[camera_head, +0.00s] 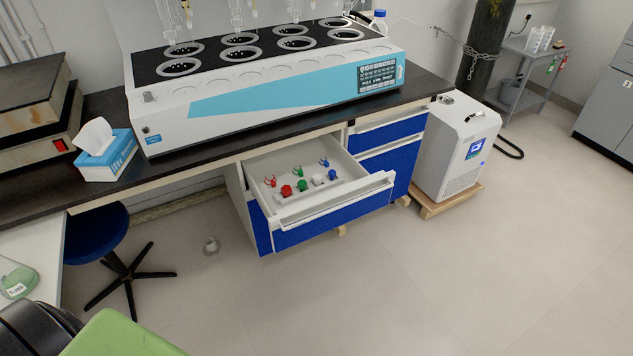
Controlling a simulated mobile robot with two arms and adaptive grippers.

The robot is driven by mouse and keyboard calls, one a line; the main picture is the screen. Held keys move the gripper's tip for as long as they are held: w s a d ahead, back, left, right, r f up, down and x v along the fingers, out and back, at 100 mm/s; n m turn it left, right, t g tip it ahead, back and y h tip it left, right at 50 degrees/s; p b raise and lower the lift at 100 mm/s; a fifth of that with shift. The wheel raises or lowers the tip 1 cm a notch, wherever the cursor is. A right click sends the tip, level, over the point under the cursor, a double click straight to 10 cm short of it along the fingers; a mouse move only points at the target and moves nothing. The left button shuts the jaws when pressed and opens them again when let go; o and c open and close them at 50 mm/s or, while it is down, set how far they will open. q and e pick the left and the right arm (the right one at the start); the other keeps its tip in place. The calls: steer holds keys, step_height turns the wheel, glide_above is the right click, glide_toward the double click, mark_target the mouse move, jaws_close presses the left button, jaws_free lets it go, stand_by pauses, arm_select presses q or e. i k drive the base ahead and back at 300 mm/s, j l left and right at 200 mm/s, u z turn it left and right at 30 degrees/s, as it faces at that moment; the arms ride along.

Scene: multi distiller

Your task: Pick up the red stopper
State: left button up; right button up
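The red stopper (286,191) is in the open drawer (378,181), at the left end of a front row of small stoppers. A green stopper (302,186), a white stopper (318,180) and a blue stopper (333,175) are to its right. Behind them lie a small red clip-like piece (270,181), a green one (297,171) and a blue one (324,162). Neither of my grippers shows in the head view.
The drawer sticks out below a dark bench (235,143) that carries a large white distiller (280,105). A tissue box (106,156) is at left, above a blue stool (95,237). A white chiller (457,148) stands right of the drawers. The floor in front is mostly clear.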

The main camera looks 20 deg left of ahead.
mark_target(286, 190)
steer(key=u, duration=2.7)
steer(key=z, duration=1.7)
steer(key=i+l+u, duration=0.2)
steer(key=i+l, duration=0.15)
steer(key=l, duration=0.25)
